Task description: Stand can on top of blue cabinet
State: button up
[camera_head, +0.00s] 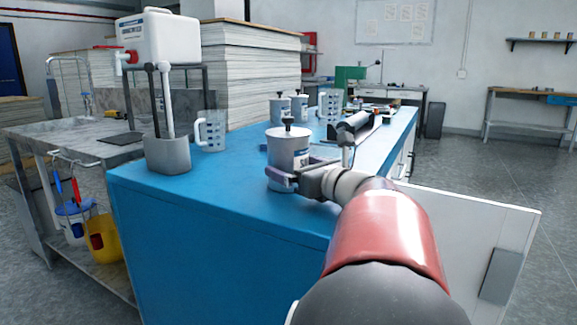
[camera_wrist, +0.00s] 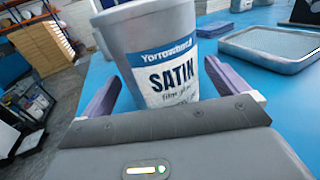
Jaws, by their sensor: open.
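The can (camera_head: 288,150) is grey with a white lid, a black knob on top and a label reading "SATIN". It stands upright on the top of the blue cabinet (camera_head: 225,195), near the front edge. In the wrist view the can (camera_wrist: 165,60) sits between the purple fingers of my gripper (camera_wrist: 160,95). The fingers are open, one on each side of it, with a gap visible at least on the left. In the head view my gripper (camera_head: 290,180) reaches the can low on its body from the right. The can's base is partly hidden by the gripper.
On the cabinet top are a clear measuring jug (camera_head: 211,131), a grey holder with upright rods (camera_head: 167,153), more cans (camera_head: 279,109) and a roller tool (camera_head: 354,125). A tray (camera_wrist: 270,48) lies right of the can in the wrist view. An open white door (camera_head: 470,235) stands at right.

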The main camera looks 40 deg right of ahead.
jog(key=s, duration=0.9)
